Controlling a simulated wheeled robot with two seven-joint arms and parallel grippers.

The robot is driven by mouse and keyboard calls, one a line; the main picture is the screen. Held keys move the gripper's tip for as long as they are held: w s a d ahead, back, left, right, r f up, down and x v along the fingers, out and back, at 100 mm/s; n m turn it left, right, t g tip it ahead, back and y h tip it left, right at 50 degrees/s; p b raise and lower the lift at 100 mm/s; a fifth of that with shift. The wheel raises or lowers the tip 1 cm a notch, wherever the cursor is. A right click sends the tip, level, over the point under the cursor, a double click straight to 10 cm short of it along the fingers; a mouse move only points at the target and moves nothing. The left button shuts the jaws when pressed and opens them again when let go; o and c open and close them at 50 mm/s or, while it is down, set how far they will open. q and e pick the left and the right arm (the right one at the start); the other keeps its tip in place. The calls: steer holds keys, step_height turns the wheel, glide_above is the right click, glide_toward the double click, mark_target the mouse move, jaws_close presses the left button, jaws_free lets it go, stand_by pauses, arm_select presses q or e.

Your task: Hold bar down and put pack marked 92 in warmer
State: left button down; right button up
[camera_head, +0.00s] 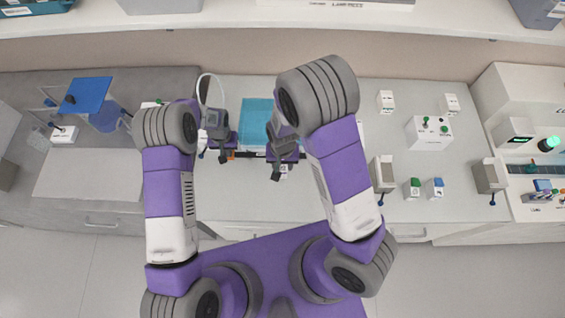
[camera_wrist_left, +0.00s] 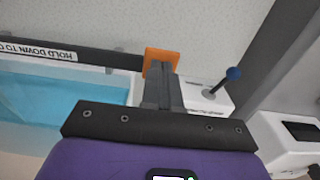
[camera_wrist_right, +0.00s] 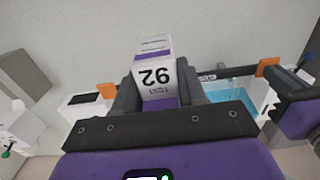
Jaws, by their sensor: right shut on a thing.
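The warmer, with its light-blue bath (camera_head: 257,115), stands in the middle of the bench. Its dark bar (camera_wrist_left: 105,58) runs along one edge, has orange end pads and is labelled "HOLD DOWN TO". My left gripper (camera_wrist_left: 162,75) is shut, its fingertips at one orange pad (camera_wrist_left: 153,55), apparently touching it; it also shows in the head view (camera_head: 220,154). My right gripper (camera_wrist_right: 158,92) is shut on the white-and-purple pack marked 92 (camera_wrist_right: 153,55). In the head view the right gripper (camera_head: 279,174) is beside the bar, on the robot's side, with the pack mostly hidden.
A knob on a stalk (camera_wrist_left: 233,73) stands near the left gripper. A blue stand (camera_head: 86,95) is at left. My forearms are close to each other.

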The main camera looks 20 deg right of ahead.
arm_select(q)
steer(key=shift+s+f, duration=0.1)
steer(key=shift+f, duration=1.5)
steer(key=shift+r, duration=0.1)
arm_select(e)
steer(key=shift+w+d+f, duration=0.4)
steer(key=shift+w+f, duration=0.1)
steer(key=shift+w, duration=0.9)
steer(key=shift+w+d+f, duration=0.45)
steer(key=shift+w+f, duration=0.05)
steer(key=shift+w, duration=0.95)
steer(key=shift+w+d+f, duration=0.4)
steer(key=shift+w+f, duration=0.1)
steer(key=shift+w, duration=0.9)
steer(key=shift+w+d+f, duration=0.4)
steer(key=shift+w+d, duration=0.05)
steer(key=shift+w, duration=1.15)
steer(key=shift+w+d+f, duration=0.45)
steer(key=shift+w+d, duration=0.05)
steer(key=shift+w, duration=1.15)
steer(key=shift+w+d+f, duration=0.4)
steer(key=shift+w+d, duration=0.05)
steer(key=shift+w, duration=1.15)
steer(key=shift+f, duration=1.25)
